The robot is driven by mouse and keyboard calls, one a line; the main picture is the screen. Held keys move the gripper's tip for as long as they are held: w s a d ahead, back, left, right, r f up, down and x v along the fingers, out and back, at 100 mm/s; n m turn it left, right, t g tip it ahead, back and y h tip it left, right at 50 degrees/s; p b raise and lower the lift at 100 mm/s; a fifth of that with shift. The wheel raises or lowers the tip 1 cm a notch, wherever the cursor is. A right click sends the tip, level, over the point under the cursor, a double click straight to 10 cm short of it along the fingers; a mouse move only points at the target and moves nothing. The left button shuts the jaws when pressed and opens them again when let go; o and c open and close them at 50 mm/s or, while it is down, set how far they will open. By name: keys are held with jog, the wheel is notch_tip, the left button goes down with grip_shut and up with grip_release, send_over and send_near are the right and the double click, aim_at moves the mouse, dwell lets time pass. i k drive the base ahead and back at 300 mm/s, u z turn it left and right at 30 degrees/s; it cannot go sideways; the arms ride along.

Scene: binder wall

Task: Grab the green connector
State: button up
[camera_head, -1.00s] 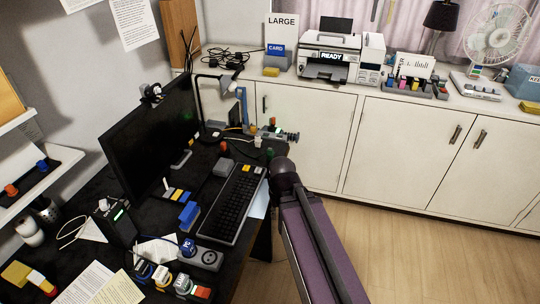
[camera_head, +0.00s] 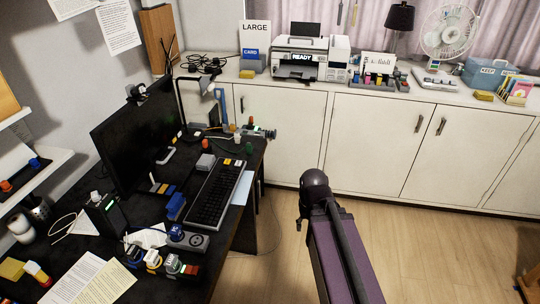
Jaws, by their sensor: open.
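A small green piece (camera_head: 249,148) stands near the far right corner of the black desk (camera_head: 255,170), among other small coloured parts. My purple arm (camera_head: 340,250) rises from the bottom, right of the desk, over the wooden floor. Its dark rounded joint (camera_head: 315,184) is apart from the desk. The gripper's fingers cannot be made out.
A monitor (camera_head: 133,135), a keyboard (camera_head: 216,196) and a lamp (camera_head: 208,88) stand on the desk. White cabinets (camera_head: 390,145) line the back wall with a printer (camera_head: 298,60) on top. The floor (camera_head: 440,250) at right is mostly clear.

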aim_at(249, 147)
jog(key=z, duration=0.25)
jog(key=k, duration=0.8)
jog(key=z, duration=0.8)
jog(key=i, duration=2.15)
jog(key=u, duration=0.85)
jog(key=i, duration=0.6)
jog(key=u, duration=0.35)
